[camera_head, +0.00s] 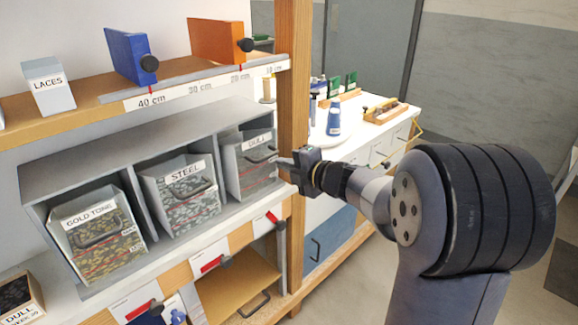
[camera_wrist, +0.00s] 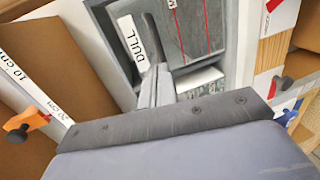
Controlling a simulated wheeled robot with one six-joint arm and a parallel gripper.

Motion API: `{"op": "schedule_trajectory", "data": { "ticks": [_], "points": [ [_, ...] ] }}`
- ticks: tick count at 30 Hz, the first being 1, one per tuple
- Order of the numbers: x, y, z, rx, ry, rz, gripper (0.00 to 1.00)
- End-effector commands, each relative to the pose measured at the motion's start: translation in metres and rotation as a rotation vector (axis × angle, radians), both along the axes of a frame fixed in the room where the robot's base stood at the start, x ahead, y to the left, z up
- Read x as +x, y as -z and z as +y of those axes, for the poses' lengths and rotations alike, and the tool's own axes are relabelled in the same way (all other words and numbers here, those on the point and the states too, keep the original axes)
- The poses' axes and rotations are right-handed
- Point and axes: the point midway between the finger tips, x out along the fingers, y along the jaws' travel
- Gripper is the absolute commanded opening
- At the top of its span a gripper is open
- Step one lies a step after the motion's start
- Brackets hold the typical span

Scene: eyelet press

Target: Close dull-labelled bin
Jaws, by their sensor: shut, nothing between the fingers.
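The dull-labelled bin (camera_head: 251,165) is the right one of three bins in a grey cabinet on the shelf. Its front has a white DULL label, a dark handle and a window with red lines. It appears to stand a little out of the cabinet; how far is hard to tell. My gripper (camera_head: 287,163) is shut and empty at the right edge of this bin's front. In the wrist view, the fingertips (camera_wrist: 157,72) are at the bin front (camera_wrist: 188,30), beside the handle (camera_wrist: 152,38) and DULL label (camera_wrist: 130,40). I cannot tell whether they touch.
The STEEL bin (camera_head: 183,196) and GOLD TONE bin (camera_head: 95,232) stick out further left. A wooden post (camera_head: 294,75) stands right beside my gripper. A small DULL box (camera_head: 20,303) sits at lower left. A white bench (camera_head: 368,130) with tools is behind; floor is clear at lower right.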

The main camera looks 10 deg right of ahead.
Motion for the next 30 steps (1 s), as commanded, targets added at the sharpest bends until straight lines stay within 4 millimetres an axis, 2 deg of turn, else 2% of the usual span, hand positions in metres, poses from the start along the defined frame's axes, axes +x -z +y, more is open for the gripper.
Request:
{"op": "schedule_trajectory", "data": {
  "ticks": [1, 15, 21, 30],
  "points": [
    [-0.007, -0.003, -0.007, 0.0, 0.007, -0.003, 0.0],
    [-0.066, -0.017, -0.05, 0.0, 0.006, -0.002, 0.0],
    [-0.075, -0.019, -0.056, 0.0, 0.004, -0.001, 0.0],
    [-0.075, -0.018, -0.055, -0.001, 0.003, 0.0, 0.0]
  ]
}}
